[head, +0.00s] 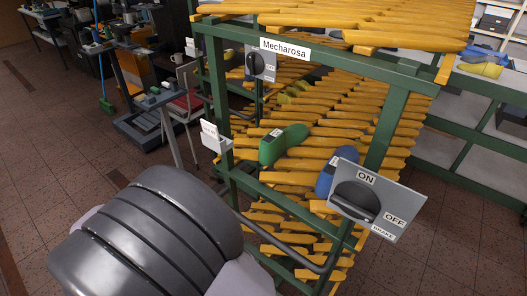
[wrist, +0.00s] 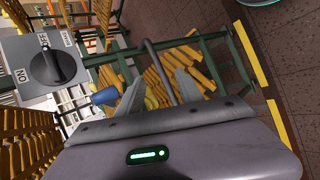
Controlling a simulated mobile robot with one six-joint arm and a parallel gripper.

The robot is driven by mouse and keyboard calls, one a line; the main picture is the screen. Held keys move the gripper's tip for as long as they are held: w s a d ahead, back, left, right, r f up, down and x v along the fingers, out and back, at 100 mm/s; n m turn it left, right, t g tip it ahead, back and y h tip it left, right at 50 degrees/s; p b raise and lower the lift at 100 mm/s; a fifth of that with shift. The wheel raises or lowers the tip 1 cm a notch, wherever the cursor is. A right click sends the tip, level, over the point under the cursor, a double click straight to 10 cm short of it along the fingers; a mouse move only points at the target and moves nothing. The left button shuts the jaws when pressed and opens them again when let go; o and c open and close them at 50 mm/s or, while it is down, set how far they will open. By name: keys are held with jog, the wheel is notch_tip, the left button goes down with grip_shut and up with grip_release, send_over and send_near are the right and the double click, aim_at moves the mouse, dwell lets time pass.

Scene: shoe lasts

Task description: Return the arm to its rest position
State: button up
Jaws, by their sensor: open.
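My gripper (wrist: 158,80) shows in the wrist view with its two grey fingers apart and nothing between them. A dark bar of the green rack passes behind the fingers. In the head view my large grey arm link fills the lower left, and the gripper itself cannot be made out. A green shoe last (head: 284,145) and a blue shoe last (head: 325,182) lie on the rack of yellow lasts (head: 340,118). The blue one also shows left of the fingers in the wrist view (wrist: 104,96).
A grey ON/OFF switch panel (head: 377,200) is fixed to the front of the green rack (head: 394,105), close to my arm; it is at upper left in the wrist view (wrist: 42,62). A second switch (head: 261,63) is farther back. Brown floor (head: 60,150) is open at left.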

jog(key=s+d+r+m+t+y, duration=0.1)
jog(key=s+d+r+m+y, duration=0.1)
jog(key=d+r+m+y, duration=0.3)
jog(key=s+d+r+m+t+y, duration=0.1)
jog(key=d+r+m+y, duration=0.3)
jog(key=d+r, duration=0.7)
jog(key=s+d+y+b, duration=0.1)
jog(key=d+y, duration=0.1)
jog(key=shift+s+d+r+m+y, duration=0.2)
jog(key=shift+s+r+m+y, duration=0.1)
jog(key=shift+m+y, duration=0.1)
dwell(0.6)
